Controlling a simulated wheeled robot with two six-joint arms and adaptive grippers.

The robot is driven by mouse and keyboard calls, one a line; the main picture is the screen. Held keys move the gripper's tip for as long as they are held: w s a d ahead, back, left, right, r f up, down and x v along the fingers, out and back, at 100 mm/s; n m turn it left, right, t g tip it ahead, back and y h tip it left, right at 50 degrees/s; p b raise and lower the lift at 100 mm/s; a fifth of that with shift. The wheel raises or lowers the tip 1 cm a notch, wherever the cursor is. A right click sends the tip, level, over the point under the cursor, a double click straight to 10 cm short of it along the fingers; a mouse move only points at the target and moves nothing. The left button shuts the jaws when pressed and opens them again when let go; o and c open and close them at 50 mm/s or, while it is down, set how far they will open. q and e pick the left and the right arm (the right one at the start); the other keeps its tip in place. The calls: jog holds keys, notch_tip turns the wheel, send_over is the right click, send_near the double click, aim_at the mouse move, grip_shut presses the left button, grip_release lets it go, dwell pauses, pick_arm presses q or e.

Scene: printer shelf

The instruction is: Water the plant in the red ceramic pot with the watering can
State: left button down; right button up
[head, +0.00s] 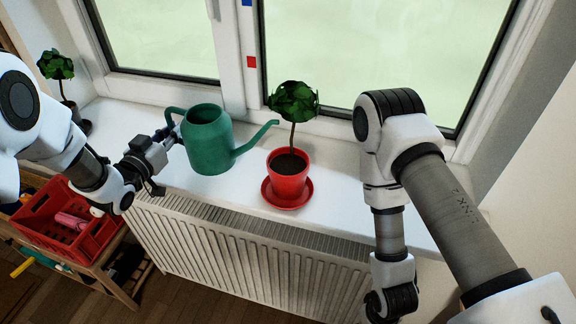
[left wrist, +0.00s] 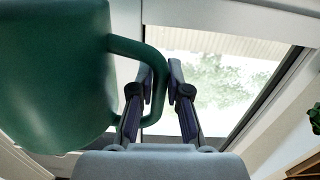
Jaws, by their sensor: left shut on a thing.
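The green watering can (head: 208,142) is upright at the window sill, its spout pointing right toward the plant. I cannot tell whether its base touches the sill. My left gripper (head: 171,136) is shut on the can's handle, at the can's left side. In the left wrist view, the fingers (left wrist: 157,92) are on either side of the handle (left wrist: 155,57), beside the can's body (left wrist: 55,75). The red ceramic pot (head: 287,181) stands on a red saucer (head: 268,196) and holds a small leafy plant (head: 294,100). The spout tip is just left of the plant's stem. My right gripper is out of view.
The white sill (head: 232,190) runs above a radiator (head: 240,254), with the window behind. Another potted plant (head: 57,66) stands at the sill's left end. A red crate (head: 62,238) is at lower left. My right arm hangs right of the pot.

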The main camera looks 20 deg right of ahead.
aim_at(166, 111)
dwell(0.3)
pick_arm(q)
notch_tip(166, 111, up, 5)
jog(key=p, duration=0.3)
jog(key=shift+p, duration=0.3)
dwell(0.3)
